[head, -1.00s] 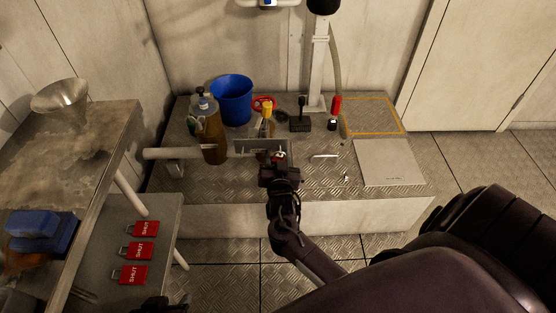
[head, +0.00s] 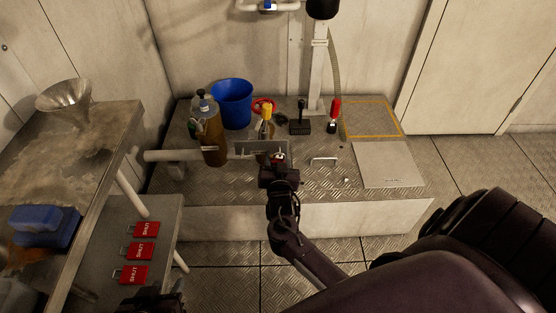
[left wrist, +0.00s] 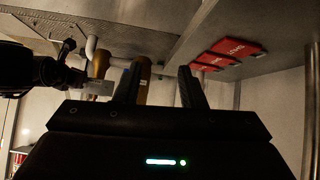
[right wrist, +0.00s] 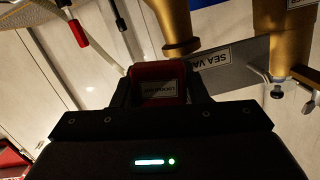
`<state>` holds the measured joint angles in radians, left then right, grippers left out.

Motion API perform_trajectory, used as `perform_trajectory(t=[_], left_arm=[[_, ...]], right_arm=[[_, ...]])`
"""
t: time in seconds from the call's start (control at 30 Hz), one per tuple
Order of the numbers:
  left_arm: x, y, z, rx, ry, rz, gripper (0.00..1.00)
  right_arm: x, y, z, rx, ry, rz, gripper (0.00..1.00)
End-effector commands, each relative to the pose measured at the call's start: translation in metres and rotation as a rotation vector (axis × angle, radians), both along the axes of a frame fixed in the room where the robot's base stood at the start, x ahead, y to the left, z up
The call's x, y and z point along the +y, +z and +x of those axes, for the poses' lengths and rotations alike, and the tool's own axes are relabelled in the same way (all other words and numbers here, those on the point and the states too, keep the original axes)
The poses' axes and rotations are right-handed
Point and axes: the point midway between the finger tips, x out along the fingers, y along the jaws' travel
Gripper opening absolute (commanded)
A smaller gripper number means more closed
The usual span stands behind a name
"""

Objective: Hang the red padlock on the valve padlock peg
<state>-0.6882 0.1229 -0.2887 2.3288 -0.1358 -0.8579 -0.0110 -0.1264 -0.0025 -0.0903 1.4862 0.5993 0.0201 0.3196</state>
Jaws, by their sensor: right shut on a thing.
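My right gripper (head: 279,162) is shut on the red padlock (right wrist: 158,84), whose labelled body sits between the fingers in the right wrist view. In the head view only a small red bit of it shows. It is at the grey valve plate (head: 245,148), near a yellow-handled valve (head: 266,113). In the right wrist view the plate (right wrist: 232,64), lettered "SEA VA", is just beyond the padlock, beside brass-coloured parts. I cannot make out the peg or whether the shackle touches it. My left gripper (left wrist: 158,85) is open and empty; in the head view it is at the bottom edge.
Red SHUT tags (head: 140,251) lie on the lower left shelf. A funnel (head: 64,96) and blue block (head: 45,225) are on the left bench.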

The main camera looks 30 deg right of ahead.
Motion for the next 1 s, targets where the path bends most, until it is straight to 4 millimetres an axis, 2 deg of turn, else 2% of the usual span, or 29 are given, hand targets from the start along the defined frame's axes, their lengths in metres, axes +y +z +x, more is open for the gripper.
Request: perform_trajectory(t=[0.03, 0.4, 0.43, 0.53, 0.57, 0.73, 0.93, 0.97, 1.0], left_arm=[[0.0, -0.002, 0.0, -0.001, 0.0, 0.0, 0.36], [0.0, -0.002, 0.0, 0.001, 0.0, -0.001, 0.36], [-0.001, -0.002, 0.0, 0.002, 0.0, -0.001, 0.36], [-0.001, -0.003, -0.001, 0.003, 0.0, -0.002, 0.36], [-0.001, -0.003, -0.001, 0.004, 0.0, -0.001, 0.36], [0.0, -0.005, -0.006, 0.024, -0.001, 0.005, 0.36], [0.008, -0.03, -0.036, 0.186, -0.015, 0.07, 0.36], [0.01, -0.034, -0.041, 0.215, -0.019, 0.082, 0.36], [0.013, -0.033, -0.043, 0.231, -0.015, 0.092, 0.36]], right_arm=[[-0.012, 0.005, 0.01, -0.005, -0.002, -0.006, 0.16], [-0.012, 0.005, 0.01, -0.005, -0.002, -0.006, 0.16], [-0.012, 0.005, 0.01, -0.005, -0.002, -0.006, 0.42], [-0.012, 0.005, 0.01, -0.005, -0.002, -0.006, 0.55], [-0.012, 0.005, 0.01, -0.005, -0.002, -0.005, 0.58], [-0.009, 0.006, 0.006, -0.005, -0.002, -0.005, 0.58], [0.001, 0.01, -0.011, -0.007, -0.002, -0.006, 0.59], [0.002, 0.011, -0.014, -0.007, -0.002, -0.007, 0.65], [0.007, 0.012, -0.022, -0.007, -0.002, -0.005, 0.65]])
